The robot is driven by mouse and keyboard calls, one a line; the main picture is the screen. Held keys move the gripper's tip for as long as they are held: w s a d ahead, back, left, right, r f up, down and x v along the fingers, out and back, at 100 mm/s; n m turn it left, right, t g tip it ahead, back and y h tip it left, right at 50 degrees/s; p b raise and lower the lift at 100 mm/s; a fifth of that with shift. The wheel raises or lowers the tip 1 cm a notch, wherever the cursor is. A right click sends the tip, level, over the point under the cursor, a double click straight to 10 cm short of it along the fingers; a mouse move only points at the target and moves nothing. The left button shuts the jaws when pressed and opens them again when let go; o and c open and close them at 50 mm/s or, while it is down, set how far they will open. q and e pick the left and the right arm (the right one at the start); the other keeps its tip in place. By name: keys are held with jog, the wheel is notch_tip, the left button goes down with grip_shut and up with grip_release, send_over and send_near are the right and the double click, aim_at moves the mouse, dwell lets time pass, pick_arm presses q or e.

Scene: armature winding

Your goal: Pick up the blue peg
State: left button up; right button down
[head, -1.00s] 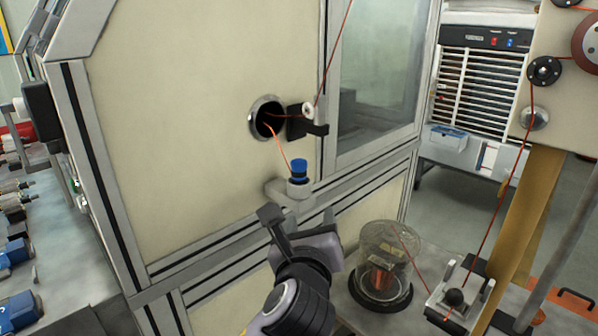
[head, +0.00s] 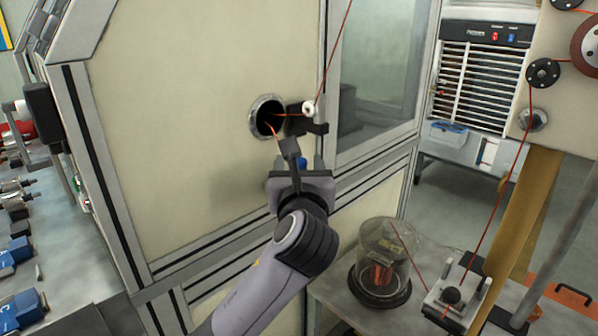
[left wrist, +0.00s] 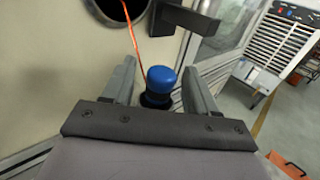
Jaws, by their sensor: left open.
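The blue peg (left wrist: 161,79) stands between the two fingers of my left gripper (left wrist: 160,88) in the left wrist view. Gaps show on both sides, so the open fingers do not appear to touch it. Its dark lower part is partly hidden by the gripper body. In the head view my left gripper (head: 290,152) covers most of the peg, and only a sliver of blue (head: 303,163) shows beside a finger. My right gripper is in neither current view.
An orange wire runs from the round port (head: 267,117) down behind the gripper. A black bracket with a white guide roller (head: 308,107) juts from the panel just above. A glass-domed coil (head: 380,270) stands on the table at lower right.

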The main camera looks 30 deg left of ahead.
aim_at(299, 159)
pick_arm(q)
grip_shut()
jog(key=shift+r, duration=0.4)
notch_tip(299, 159, up, 3)
jog(key=shift+r, duration=0.1)
jog(key=v, duration=1.8)
jog(key=shift+f, duration=0.25)
jog(key=c, duration=0.6)
grip_release()
grip_shut()
